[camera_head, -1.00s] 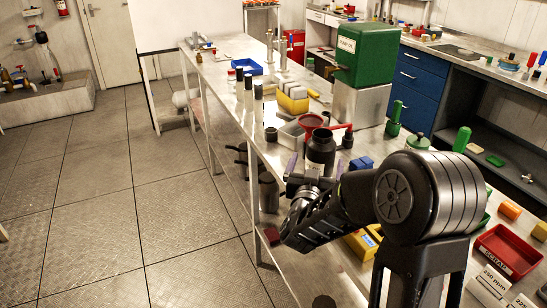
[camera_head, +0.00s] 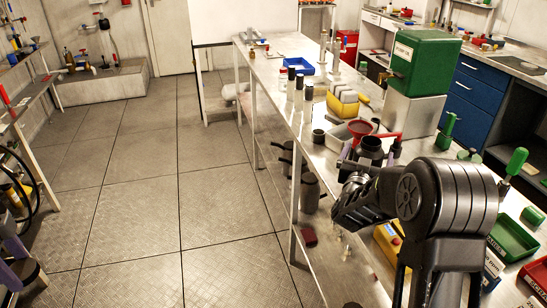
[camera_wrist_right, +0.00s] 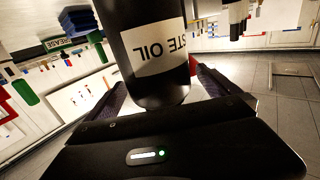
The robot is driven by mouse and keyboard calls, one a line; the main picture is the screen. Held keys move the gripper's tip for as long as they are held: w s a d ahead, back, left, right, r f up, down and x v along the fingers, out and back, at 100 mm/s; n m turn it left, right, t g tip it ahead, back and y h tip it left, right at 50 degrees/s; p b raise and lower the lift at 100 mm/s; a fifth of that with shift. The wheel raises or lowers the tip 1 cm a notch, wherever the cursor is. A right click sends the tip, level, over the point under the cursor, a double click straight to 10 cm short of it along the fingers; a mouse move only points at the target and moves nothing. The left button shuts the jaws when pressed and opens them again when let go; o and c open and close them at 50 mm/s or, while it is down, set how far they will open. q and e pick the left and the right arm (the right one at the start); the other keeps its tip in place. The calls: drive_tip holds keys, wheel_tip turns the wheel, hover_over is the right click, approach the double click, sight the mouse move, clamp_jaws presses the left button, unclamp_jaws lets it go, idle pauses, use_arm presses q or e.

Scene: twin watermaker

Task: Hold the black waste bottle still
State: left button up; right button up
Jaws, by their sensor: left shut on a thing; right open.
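The black waste bottle (camera_head: 370,150) stands upright on the bench, its open mouth showing in the head view. The right wrist view shows its dark body (camera_wrist_right: 150,85) and white label ending in "STE OIL", upside down. My right gripper (camera_head: 352,178) is at the bottle, with its open fingers (camera_wrist_right: 162,95) on either side. I cannot tell whether they touch it. My left gripper (camera_head: 18,258) is partly visible at the lower left edge with purple fingers, away from the bottle. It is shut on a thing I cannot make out.
Dark-capped bottles (camera_head: 299,88) line the bench farther back. A cluttered rack (camera_head: 20,110) is at far left. The floor between is clear.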

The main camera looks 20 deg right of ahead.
drive_tip(key=x, duration=0.3)
drive_tip(key=shift+w+d+p, duration=0.25)
drive_tip(key=shift+d+p, duration=0.05)
drive_tip(key=shift+p, duration=0.05)
drive_tip(key=shift+r, duration=0.15)
drive_tip(key=c, duration=2.1)
